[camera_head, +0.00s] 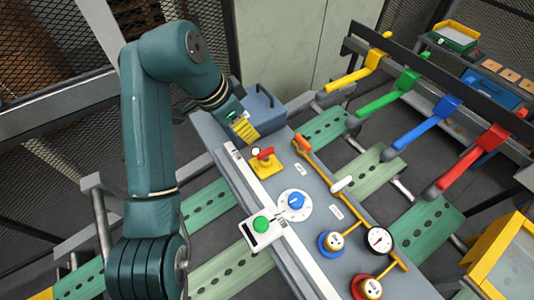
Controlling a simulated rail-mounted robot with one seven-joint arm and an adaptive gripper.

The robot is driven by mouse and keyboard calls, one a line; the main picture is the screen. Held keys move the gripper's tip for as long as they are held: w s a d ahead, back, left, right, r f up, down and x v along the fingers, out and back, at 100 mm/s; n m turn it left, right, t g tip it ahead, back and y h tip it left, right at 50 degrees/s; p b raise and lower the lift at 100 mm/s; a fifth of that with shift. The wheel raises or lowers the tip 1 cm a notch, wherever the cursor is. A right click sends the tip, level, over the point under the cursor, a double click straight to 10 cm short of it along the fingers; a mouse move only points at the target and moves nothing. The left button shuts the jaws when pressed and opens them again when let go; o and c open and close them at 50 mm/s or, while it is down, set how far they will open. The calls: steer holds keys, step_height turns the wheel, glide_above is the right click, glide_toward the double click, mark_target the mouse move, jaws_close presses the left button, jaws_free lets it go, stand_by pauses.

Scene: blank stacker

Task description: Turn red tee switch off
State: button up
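The red tee switch (266,153) stands on a yellow base plate (268,170) on the grey console, toward its far end. Its red handle lies roughly left to right in the picture, tilted slightly. My gripper (249,133) hangs from the teal arm, up and to the left of the switch in the picture. It appears apart from the switch. Its yellow and dark tip is small, and I cannot tell whether the fingers are open or shut. Nothing visible hides the switch handle.
On the console are a blue dial (296,201), a green button (261,223), an orange lever (302,144), a gauge (379,239) and round valves (333,241). A blue-grey box (262,104) stands behind my gripper. Coloured levers (425,122) line the rail at right.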

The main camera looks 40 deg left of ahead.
mark_target(265, 151)
steer(key=b+x, duration=0.1)
steer(key=x, duration=1.3)
steer(key=shift+w+f, duration=0.1)
steer(key=shift+f, duration=0.2)
jaws_close()
